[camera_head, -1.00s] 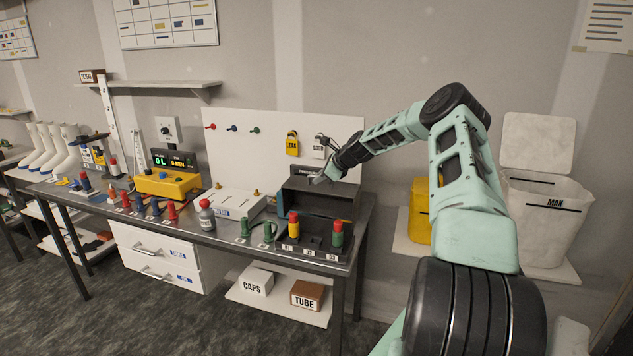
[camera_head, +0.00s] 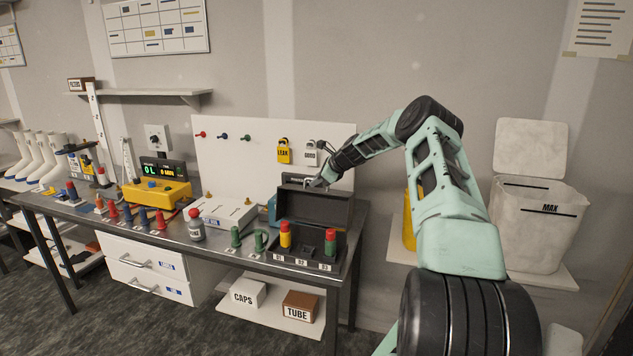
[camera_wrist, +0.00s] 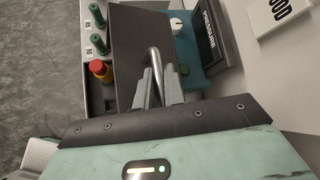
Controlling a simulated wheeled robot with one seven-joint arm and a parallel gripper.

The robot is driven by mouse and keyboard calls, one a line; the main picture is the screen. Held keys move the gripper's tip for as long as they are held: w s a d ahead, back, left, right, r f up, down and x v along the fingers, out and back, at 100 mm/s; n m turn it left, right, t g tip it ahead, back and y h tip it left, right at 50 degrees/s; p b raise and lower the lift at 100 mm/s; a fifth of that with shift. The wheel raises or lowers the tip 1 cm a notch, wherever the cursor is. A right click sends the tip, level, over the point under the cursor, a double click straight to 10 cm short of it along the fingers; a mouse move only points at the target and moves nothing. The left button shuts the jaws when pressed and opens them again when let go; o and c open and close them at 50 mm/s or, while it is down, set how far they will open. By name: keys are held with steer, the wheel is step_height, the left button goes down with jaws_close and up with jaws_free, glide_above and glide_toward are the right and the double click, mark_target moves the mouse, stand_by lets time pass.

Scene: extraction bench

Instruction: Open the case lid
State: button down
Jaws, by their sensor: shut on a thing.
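The case lid (camera_head: 315,208) is a dark grey panel at the right end of the bench, standing steeply with its broad face toward the head camera. A bent metal handle (camera_wrist: 155,68) is on the lid (camera_wrist: 132,40) in the wrist view. My gripper (camera_head: 318,184) is at the lid's upper edge. In the wrist view its grey fingers (camera_wrist: 158,88) are shut on the handle. A teal body (camera_wrist: 188,55) with a white knob and a PRESSURE panel (camera_wrist: 208,35) shows behind the lid. Most of it is hidden in the head view.
A white bin (camera_head: 535,225) stands right of the bench.

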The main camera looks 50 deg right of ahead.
steer(key=c, duration=1.5)
jaws_free()
steer(key=shift+f, duration=0.1)
steer(key=shift+s+d+r+b, duration=0.1)
steer(key=shift+s+r+b, duration=0.25)
steer(key=shift+s+b, duration=0.1)
steer(key=b+v, duration=0.5)
steer(key=v, duration=1.1)
steer(key=shift+r, duration=0.3)
